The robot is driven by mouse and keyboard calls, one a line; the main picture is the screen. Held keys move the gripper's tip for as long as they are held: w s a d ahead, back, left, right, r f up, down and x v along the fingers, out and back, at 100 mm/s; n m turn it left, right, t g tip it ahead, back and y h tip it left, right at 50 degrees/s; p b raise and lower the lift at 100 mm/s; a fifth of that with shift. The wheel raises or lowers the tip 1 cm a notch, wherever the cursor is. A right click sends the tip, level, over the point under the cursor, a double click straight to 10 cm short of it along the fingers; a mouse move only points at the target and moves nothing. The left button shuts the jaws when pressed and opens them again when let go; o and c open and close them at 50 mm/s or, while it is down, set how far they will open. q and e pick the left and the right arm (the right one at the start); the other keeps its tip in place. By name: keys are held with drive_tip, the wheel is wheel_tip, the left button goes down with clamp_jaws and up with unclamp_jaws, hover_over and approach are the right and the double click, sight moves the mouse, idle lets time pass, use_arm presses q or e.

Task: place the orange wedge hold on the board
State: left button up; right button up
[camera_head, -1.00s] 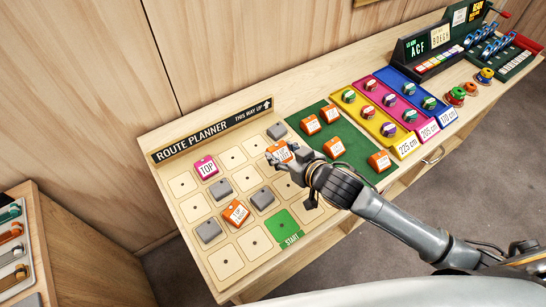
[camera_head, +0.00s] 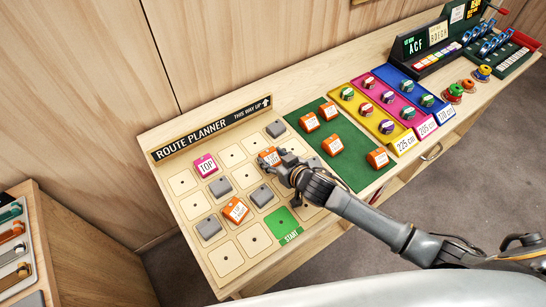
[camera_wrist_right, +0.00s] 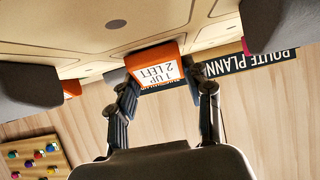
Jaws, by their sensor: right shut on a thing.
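My right gripper (camera_head: 283,166) is shut on an orange wedge hold (camera_head: 269,155) over the upper middle of the board. In the right wrist view the orange hold (camera_wrist_right: 152,62) sits between the fingers of the gripper (camera_wrist_right: 165,85), its label reading "1 UP 2 LEFT". It is at or just above the board's surface; I cannot tell if it touches. The route planner board (camera_head: 229,250) has pale square cells. Another orange hold (camera_head: 235,210) sits in a lower cell. My left gripper is not in view.
On the board are a pink TOP hold (camera_head: 205,165), several grey holds such as one (camera_head: 261,195) near the gripper, and a green START square (camera_head: 283,224). A green mat (camera_head: 350,168) with several orange holds lies to the right, then coloured trays (camera_head: 375,122).

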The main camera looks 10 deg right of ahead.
drive_tip(key=shift+f, duration=0.2)
drive_tip(key=o, duration=1.2)
drive_tip(key=shift+c, duration=0.2)
drive_tip(key=shift+r, duration=0.1)
drive_tip(key=shift+r, duration=0.15)
drive_tip(key=shift+s+d, duration=0.1)
drive_tip(key=shift+s, duration=0.15)
drive_tip(key=b+v, duration=0.1)
drive_tip(key=v, duration=0.9)
drive_tip(key=shift+s, duration=0.15)
drive_tip(key=shift+s+d+r, duration=0.25)
drive_tip(key=shift+s+r, duration=0.2)
